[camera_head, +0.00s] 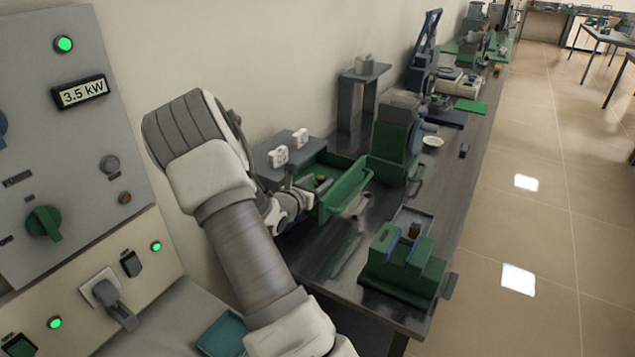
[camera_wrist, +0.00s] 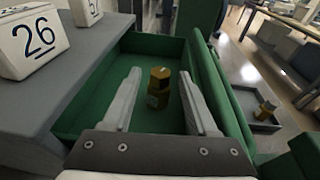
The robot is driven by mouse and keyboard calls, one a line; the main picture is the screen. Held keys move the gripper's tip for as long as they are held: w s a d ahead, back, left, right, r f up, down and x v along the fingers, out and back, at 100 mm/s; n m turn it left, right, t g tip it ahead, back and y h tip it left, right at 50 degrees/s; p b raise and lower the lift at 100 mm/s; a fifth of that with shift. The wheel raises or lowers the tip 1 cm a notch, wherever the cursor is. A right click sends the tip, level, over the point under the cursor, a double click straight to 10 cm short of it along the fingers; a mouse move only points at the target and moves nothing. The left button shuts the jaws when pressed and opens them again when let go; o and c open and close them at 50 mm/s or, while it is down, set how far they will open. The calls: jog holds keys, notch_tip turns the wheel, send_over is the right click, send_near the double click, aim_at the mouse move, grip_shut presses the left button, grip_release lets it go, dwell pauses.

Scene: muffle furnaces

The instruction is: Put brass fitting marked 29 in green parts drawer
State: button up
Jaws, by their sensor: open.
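The green parts drawer (camera_head: 345,188) stands pulled open on the bench; it also shows in the wrist view (camera_wrist: 75,108). A brass fitting (camera_wrist: 159,88) stands upright inside it, between and just beyond my gripper's fingers (camera_wrist: 160,76). My gripper is open, its fingers apart and reaching over the drawer; the fitting looks free of both. In the head view my arm partly covers the drawer and a fitting (camera_head: 320,180) shows small inside. A second brass fitting (camera_head: 414,230) stands in a grey tray at the right, also in the wrist view (camera_wrist: 266,109). I cannot read a number on either fitting.
A grey cabinet top (camera_wrist: 75,62) left of the drawer carries a white block marked 26 (camera_wrist: 33,40) and another partly cut off. A green stepped block (camera_head: 385,268) stands by the tray at the bench's front edge. A green machine (camera_head: 395,135) stands behind the drawer.

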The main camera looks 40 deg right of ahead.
jog(key=shift+r, duration=0.2)
jog(key=v, duration=1.1)
jog(key=s+a+r+m+g+y, duration=0.5)
jog(key=s+r+m, duration=0.3)
jog(key=s+m, duration=0.45)
jog(key=s+a+r+m+t+y, duration=0.1)
jog(key=s+a+r+m+y, duration=0.1)
jog(key=a, duration=0.5)
jog(key=s+a+r+m+t+y, duration=0.2)
jog(key=s+a+r+m+y, duration=0.1)
jog(key=a, duration=0.5)
jog(key=s+a+r+m+t+y, duration=0.2)
jog(key=s+a+m+y, duration=0.1)
jog(key=a, duration=0.5)
jog(key=shift+s+r+m+y+p, duration=0.2)
jog(key=shift+m+y+p, duration=0.25)
jog(key=shift+m+y, duration=0.4)
